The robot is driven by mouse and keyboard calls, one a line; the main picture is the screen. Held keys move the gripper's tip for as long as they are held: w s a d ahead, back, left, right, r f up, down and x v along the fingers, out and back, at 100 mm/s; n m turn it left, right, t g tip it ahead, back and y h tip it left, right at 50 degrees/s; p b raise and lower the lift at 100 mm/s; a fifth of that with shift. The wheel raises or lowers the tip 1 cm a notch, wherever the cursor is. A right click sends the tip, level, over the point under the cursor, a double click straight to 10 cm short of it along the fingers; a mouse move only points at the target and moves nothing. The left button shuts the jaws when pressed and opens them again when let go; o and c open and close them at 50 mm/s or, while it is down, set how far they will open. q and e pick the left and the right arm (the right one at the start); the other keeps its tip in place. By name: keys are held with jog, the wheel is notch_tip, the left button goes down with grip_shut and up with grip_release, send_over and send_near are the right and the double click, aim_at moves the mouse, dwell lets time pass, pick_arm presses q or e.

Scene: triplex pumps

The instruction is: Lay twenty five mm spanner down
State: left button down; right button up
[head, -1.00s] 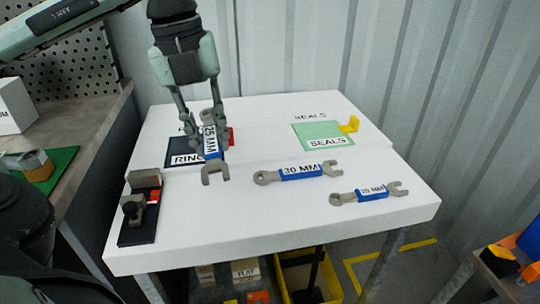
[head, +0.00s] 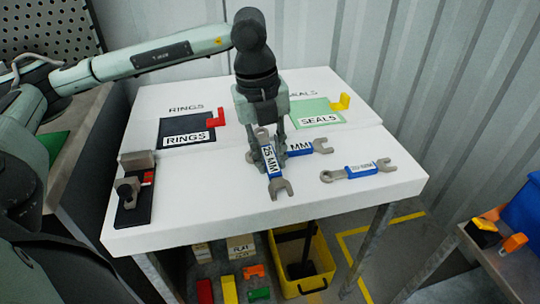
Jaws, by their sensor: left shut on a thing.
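My left gripper (head: 268,140) is shut on the 25 mm spanner (head: 271,163), a grey spanner with a blue handle and a "25 MM" label. Its open jaw end points toward the front of the white table (head: 220,220). I cannot tell whether the spanner touches the table. Behind it, partly hidden by the gripper, lies another blue-handled spanner (head: 301,149), of whose label only "MM" shows. A smaller blue-handled spanner (head: 358,171) lies to the right. My right gripper is not in view.
A dark RINGS mat (head: 178,129) with a red corner piece and a green SEALS mat (head: 316,112) with a yellow one are at the back. A black vice-like fixture (head: 133,190) stands at the left. The front strip is clear. A yellow bin (head: 303,283) is below.

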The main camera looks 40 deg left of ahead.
pick_arm(q)
jog(key=shift+f, duration=0.25)
jog(key=c, duration=1.3)
grip_release()
jog(key=shift+c, duration=0.2)
